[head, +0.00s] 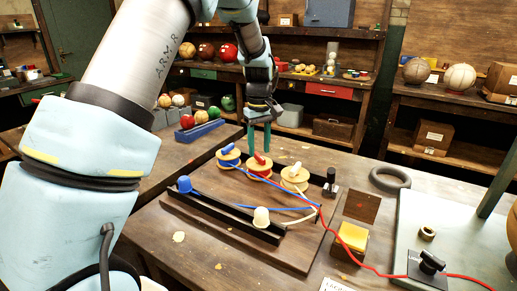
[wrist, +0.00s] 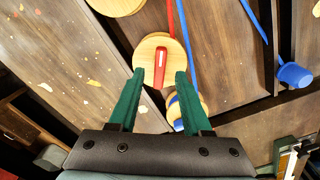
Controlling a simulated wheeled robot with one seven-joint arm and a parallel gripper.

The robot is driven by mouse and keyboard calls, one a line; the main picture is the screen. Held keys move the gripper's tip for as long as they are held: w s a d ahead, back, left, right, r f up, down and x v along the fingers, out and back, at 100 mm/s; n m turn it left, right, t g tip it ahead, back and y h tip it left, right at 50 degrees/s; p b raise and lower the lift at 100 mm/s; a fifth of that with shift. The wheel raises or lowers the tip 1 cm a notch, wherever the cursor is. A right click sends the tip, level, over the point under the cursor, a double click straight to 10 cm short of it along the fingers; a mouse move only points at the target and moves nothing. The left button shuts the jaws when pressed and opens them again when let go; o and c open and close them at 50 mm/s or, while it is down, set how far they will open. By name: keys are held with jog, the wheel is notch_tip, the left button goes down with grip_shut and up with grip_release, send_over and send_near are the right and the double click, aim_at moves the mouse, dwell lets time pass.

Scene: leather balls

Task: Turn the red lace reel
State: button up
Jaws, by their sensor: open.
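The red lace reel (head: 259,168) is a pale wooden disc with a red bar on top. It sits on the wooden board between the blue reel (head: 228,157) and the white reel (head: 295,178). In the wrist view the red reel (wrist: 145,52) lies just beyond and partly between my green fingertips. My gripper (head: 259,149) points down above the back of the red reel, open and empty; it also shows in the wrist view (wrist: 159,75). Whether the fingertips touch the reel I cannot tell. The blue reel (wrist: 200,103) is partly hidden behind the right finger.
A blue peg (head: 184,184) and a cream peg (head: 262,217) stand on a dark rail along the board's front. Blue, red and white laces cross the board. A yellow pad (head: 352,236) and a dark ring (head: 390,178) lie to the right.

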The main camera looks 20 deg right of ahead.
jog(key=shift+f, duration=1.05)
grip_shut()
